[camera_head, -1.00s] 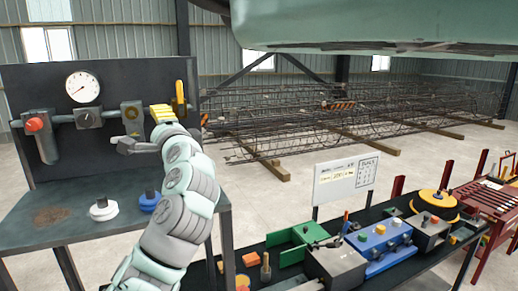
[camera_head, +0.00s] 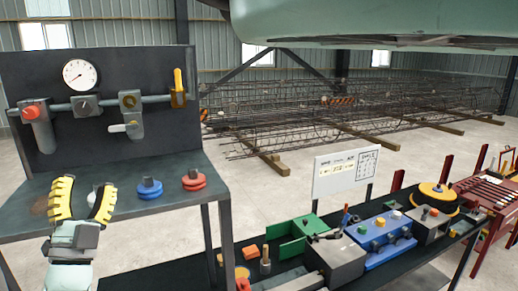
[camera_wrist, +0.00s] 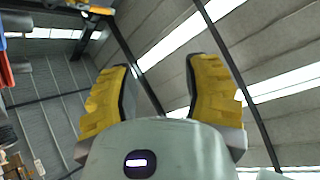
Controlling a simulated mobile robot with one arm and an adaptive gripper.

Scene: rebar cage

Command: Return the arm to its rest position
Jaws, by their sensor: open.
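My gripper (camera_head: 86,186) has two yellow ridged fingers and shows at the lower left of the head view, pointing upward. The fingers are spread with nothing held between them. It appears in front of the left part of the bench (camera_head: 170,212), partly covering a white knobbed disc (camera_head: 94,197). In the wrist view my gripper (camera_wrist: 158,65) is also open and empty, facing the ceiling and wall sheeting.
A dark panel (camera_head: 95,140) behind the bench carries a gauge (camera_head: 81,74), pipe and valves. A blue disc (camera_head: 150,188) and a red disc (camera_head: 194,181) sit on the bench. A lower table to the right holds a green tray (camera_head: 291,250) and a blue box (camera_head: 379,243).

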